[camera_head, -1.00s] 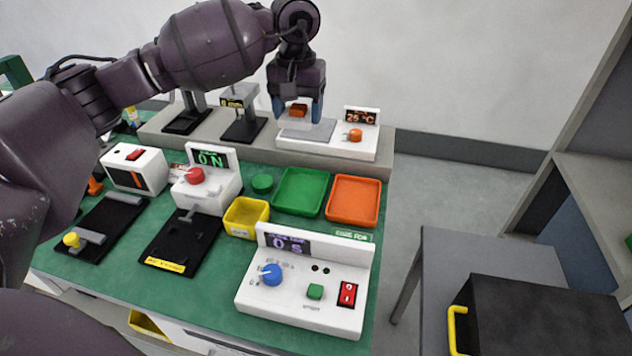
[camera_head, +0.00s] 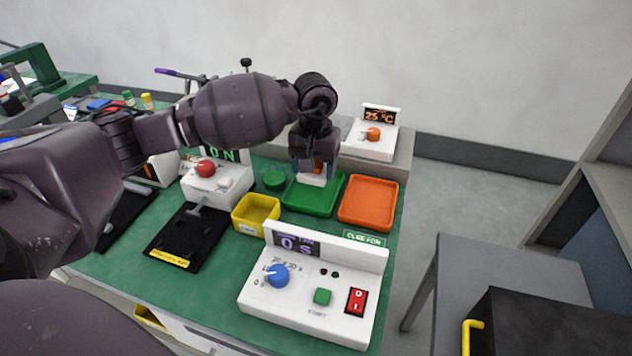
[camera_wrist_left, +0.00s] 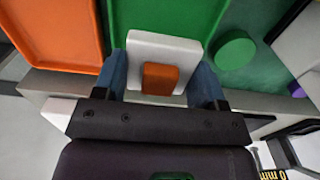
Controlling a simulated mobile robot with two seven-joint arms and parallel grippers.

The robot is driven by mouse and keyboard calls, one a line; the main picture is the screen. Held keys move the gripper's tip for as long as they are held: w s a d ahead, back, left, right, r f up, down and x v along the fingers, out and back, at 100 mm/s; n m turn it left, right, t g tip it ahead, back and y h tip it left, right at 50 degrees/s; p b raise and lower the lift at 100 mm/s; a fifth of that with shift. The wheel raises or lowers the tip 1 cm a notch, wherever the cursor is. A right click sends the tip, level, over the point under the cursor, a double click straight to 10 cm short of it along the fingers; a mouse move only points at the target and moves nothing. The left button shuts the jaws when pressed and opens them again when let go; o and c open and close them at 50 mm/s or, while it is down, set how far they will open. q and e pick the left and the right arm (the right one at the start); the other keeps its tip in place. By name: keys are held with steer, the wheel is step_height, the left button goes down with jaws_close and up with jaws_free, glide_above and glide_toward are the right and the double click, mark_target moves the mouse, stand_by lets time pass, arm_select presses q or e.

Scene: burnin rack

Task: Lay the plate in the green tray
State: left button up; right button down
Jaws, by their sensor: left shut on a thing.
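The plate (camera_wrist_left: 185,51) is a small white square with an orange block (camera_wrist_left: 158,79) on it. My left gripper (camera_wrist_left: 163,82) is shut on it, with one blue finger on either side. In the head view the plate (camera_head: 311,181) is over the green tray (camera_head: 323,210), its upper part hidden by the gripper (camera_head: 315,170). The green tray also shows behind the plate in the left wrist view (camera_wrist_left: 160,16). I cannot tell whether the plate touches the tray's floor. My right gripper is not in view.
An orange tray (camera_head: 368,203) stands right of the green one, a yellow bin (camera_head: 256,213) to its front left and a green round piece (camera_head: 274,179) to its left. A white control box (camera_head: 312,290) is in front. A 25 °C device (camera_head: 370,140) stands behind on a raised ledge.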

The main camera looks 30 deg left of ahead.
mark_target(315, 191)
arm_select(q)
steer(key=shift+f+b, duration=0.3)
steer(key=shift+f, duration=1.95)
steer(key=shift+r, duration=0.1)
steer(key=shift+f, duration=0.2)
steer(key=o, duration=0.6)
steer(key=shift+o, duration=0.2)
